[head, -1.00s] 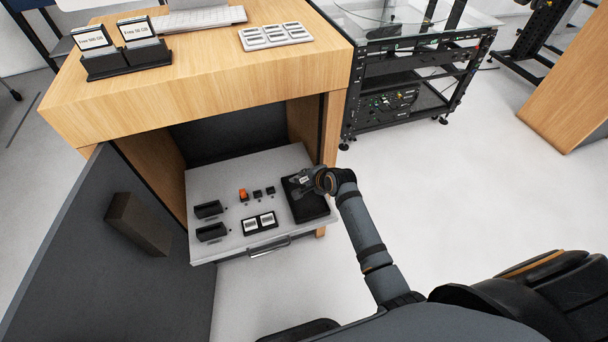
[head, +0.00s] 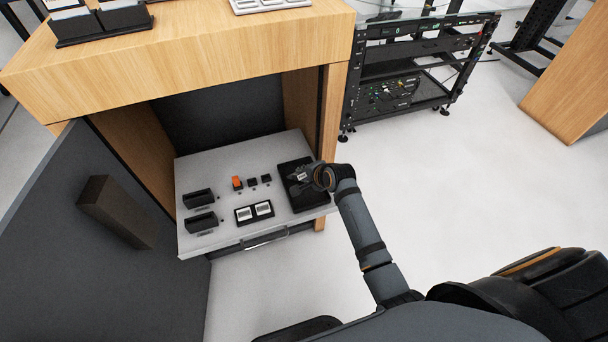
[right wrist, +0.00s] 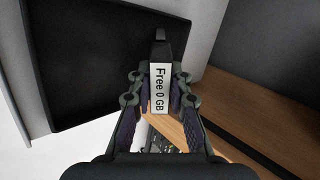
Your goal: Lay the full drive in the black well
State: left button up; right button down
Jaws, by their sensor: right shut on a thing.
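My right gripper (head: 299,178) is over the black well (head: 304,203), a dark shallow tray at the right end of the pull-out shelf. In the right wrist view the gripper (right wrist: 160,95) is shut on the full drive (right wrist: 159,88), a slim dark piece with a white label reading "Free 0 GB". The drive's far end overlaps the black well (right wrist: 80,60) in that view; I cannot tell whether they touch. In the head view the drive is small and mostly hidden by the gripper. My left gripper is not in view.
The grey shelf (head: 220,228) also holds two black holders (head: 199,221), an orange piece (head: 237,182), small black blocks and a frame with two white-labelled pieces (head: 254,212). The wooden desk (head: 200,55) overhangs it. A dark open door (head: 90,250) stands at left.

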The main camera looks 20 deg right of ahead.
jog(key=c, duration=1.3)
grip_release()
jog(key=shift+o, duration=0.7)
jog(key=v, duration=1.2)
